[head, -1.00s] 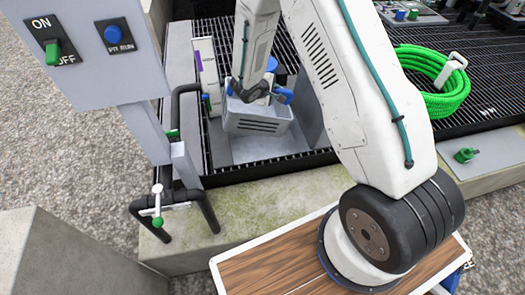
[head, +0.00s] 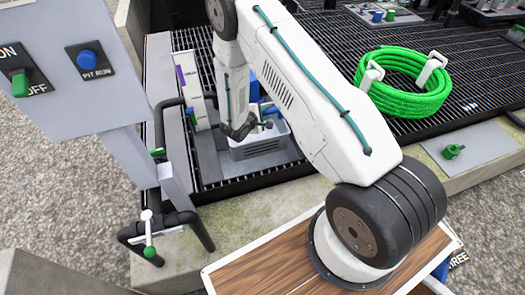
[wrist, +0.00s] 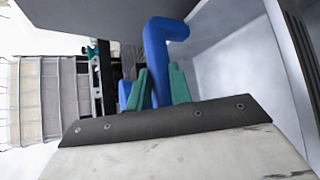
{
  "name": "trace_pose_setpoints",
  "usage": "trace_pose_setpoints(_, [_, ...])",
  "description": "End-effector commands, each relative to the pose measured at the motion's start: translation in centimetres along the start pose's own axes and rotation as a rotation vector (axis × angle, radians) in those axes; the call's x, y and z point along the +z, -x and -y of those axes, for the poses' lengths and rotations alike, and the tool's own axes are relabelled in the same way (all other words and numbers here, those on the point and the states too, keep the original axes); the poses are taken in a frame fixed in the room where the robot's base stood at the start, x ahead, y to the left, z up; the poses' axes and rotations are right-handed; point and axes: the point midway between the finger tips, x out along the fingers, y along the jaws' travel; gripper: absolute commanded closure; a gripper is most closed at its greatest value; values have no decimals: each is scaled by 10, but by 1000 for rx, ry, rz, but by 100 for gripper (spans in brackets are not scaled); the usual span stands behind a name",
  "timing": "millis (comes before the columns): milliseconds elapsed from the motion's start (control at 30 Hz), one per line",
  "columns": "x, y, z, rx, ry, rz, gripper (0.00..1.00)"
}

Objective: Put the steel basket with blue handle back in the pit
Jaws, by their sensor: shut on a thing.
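The steel basket (head: 262,147) is a grey box with slots in its front. It is inside the open pit (head: 210,155) in the grating, near the pit floor; I cannot tell whether it touches the floor. My gripper (head: 258,122) is above the basket, partly hidden by my arm. In the wrist view the teal fingers of my gripper (wrist: 157,88) are closed around the upright part of the blue handle (wrist: 163,50), whose bent top sticks out past them. Most of the basket is hidden there.
A white gauge board (head: 192,88) stands at the pit's left side. A control panel (head: 55,62) on a post and dark pipework (head: 170,220) are left of the pit. A coiled green hose (head: 405,95) lies on the grating to the right. A concrete curb (head: 265,195) runs in front.

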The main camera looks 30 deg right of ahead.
Motion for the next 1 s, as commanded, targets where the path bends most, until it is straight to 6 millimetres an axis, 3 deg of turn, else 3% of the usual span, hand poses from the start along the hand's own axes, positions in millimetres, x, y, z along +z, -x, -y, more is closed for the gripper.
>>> trace_pose_setpoints(500, [-53,-55,116,-1,-1,1,100])
trace_pose_setpoints(1000, [-79,-81,169,-1,-2,1,100])
